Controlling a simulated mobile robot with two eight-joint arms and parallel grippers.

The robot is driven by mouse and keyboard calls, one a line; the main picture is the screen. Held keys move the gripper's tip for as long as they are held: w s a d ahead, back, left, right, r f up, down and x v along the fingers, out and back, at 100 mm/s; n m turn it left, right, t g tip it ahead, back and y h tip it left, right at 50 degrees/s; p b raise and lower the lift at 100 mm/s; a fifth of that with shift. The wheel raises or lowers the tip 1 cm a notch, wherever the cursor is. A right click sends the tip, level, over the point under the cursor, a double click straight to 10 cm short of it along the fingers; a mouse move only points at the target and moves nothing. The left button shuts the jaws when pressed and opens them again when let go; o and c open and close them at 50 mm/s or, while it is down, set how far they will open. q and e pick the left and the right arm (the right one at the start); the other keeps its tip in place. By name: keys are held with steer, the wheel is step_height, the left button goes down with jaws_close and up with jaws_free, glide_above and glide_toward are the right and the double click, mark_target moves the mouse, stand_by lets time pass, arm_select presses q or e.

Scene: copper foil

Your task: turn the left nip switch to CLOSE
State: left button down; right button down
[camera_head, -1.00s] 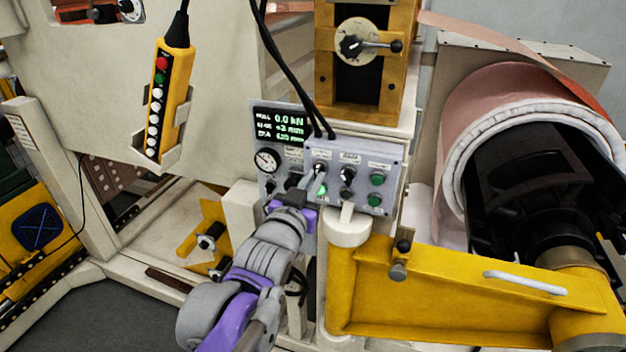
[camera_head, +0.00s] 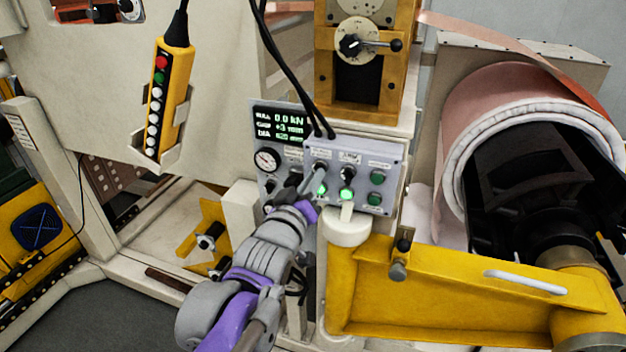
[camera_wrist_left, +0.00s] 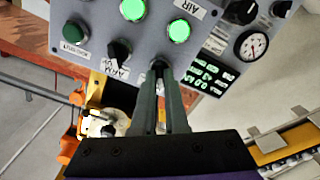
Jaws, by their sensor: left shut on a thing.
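The grey control panel (camera_head: 392,153) has two dark knobs side by side. The left knob (camera_wrist_left: 158,64) is between my left gripper's fingers, mostly hidden by them in the head view. My left gripper (camera_head: 318,174) is shut on this knob. In the wrist view its two dark fingers (camera_wrist_left: 160,98) meet at the knob in front of the panel face. The right knob (camera_head: 348,173) shows free beside it, and also in the wrist view (camera_wrist_left: 119,52). I cannot read which label the gripped knob points to. My right gripper is not in view.
A left green lamp (camera_head: 322,189) and a right green lamp (camera_head: 346,194) are lit below the knobs. A display (camera_head: 281,125) and gauge (camera_head: 266,160) sit left. Black cables (camera_head: 297,75) hang above the panel. A yellow arm (camera_head: 450,290) stands below right.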

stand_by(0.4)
arm_select(q)
steer(key=c, duration=0.9)
jaws_free()
steer(key=shift+c, duration=0.2)
steer(key=shift+s, duration=0.1)
steer(key=v, duration=1)
steer(key=shift+s+a, duration=0.15)
steer(key=shift+s, duration=0.2)
steer(key=s+a+f+g+y, duration=0.25)
steer(key=a+f, duration=0.25)
steer(key=f, duration=0.4)
steer(key=s+a+f+g+y, duration=0.2)
steer(key=s+a+f+g, duration=0.15)
steer(key=f, duration=0.55)
steer(key=s+a+f+m+g, duration=0.1)
steer(key=s+a+f+g, duration=0.1)
steer(key=s+f, duration=0.3)
steer(key=s+a+f+m+g+y, duration=0.1)
steer(key=s+a+f+g, duration=0.2)
steer(key=s+f, duration=0.3)
steer(key=shift+s+f+g, duration=0.3)
steer(key=shift+f+g, duration=0.1)
